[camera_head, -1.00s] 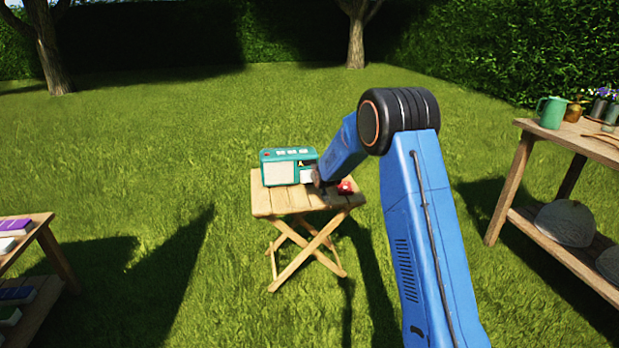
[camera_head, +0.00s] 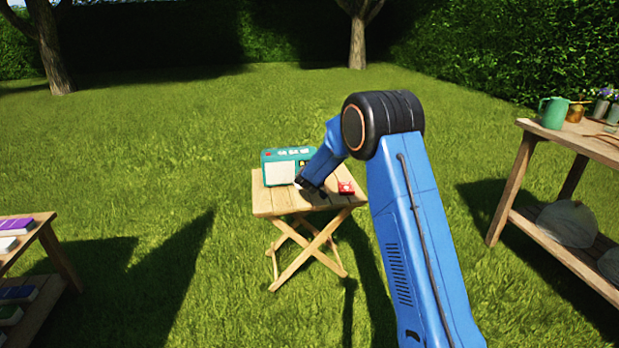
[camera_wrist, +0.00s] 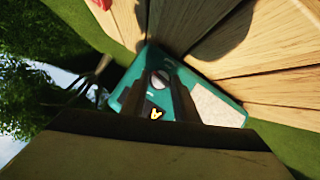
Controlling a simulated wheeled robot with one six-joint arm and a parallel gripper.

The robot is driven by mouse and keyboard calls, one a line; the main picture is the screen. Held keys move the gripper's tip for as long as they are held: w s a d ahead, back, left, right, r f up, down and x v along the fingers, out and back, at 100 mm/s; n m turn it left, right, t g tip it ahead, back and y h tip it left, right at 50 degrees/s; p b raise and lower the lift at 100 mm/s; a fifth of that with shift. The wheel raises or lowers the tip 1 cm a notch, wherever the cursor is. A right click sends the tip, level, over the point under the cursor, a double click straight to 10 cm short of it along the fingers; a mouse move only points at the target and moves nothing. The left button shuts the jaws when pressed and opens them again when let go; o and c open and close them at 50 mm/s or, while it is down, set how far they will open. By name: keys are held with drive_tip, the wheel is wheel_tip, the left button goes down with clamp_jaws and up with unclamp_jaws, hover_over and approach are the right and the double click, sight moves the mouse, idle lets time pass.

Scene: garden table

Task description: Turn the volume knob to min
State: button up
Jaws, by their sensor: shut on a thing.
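The teal radio (camera_head: 268,157) stands on the small wooden folding table (camera_head: 264,207), with a pale speaker panel on its front and several small buttons on top. In the wrist view the radio (camera_wrist: 190,75) appears turned, with its pale speaker panel to the right. The round pale volume knob (camera_wrist: 158,83) shows between the dark fingers of my gripper (camera_wrist: 161,80), which is shut on it. In the head view my gripper (camera_head: 304,184) is at the radio's right front, and my arm hides that part of the radio, knob included. I cannot read the knob's setting.
A small red object (camera_head: 346,187) lies on the table to the right of my gripper. A wooden bench (camera_head: 525,145) with a green jug (camera_head: 553,112) stands at the right, and another wooden shelf (camera_head: 42,232) at the left. Grass around the table is open.

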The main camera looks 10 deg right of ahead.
drive_tip(key=n+h, duration=0.1)
drive_tip(key=n, duration=0.1)
drive_tip(key=n+t+h, duration=0.1)
drive_tip(key=n+h, duration=0.1)
drive_tip(key=n, duration=0.1)
drive_tip(key=a+f+n+t+h, duration=0.1)
drive_tip(key=n+h, duration=0.1)
idle(0.6)
drive_tip(key=shift+a+n, duration=0.1)
drive_tip(key=shift+n, duration=0.3)
drive_tip(key=o, duration=1)
drive_tip(key=shift+o, duration=0.2)
drive_tip(key=shift+s, duration=0.1)
drive_tip(key=v, duration=1.7)
drive_tip(key=shift+a+f, duration=0.2)
drive_tip(key=shift+f, duration=0.15)
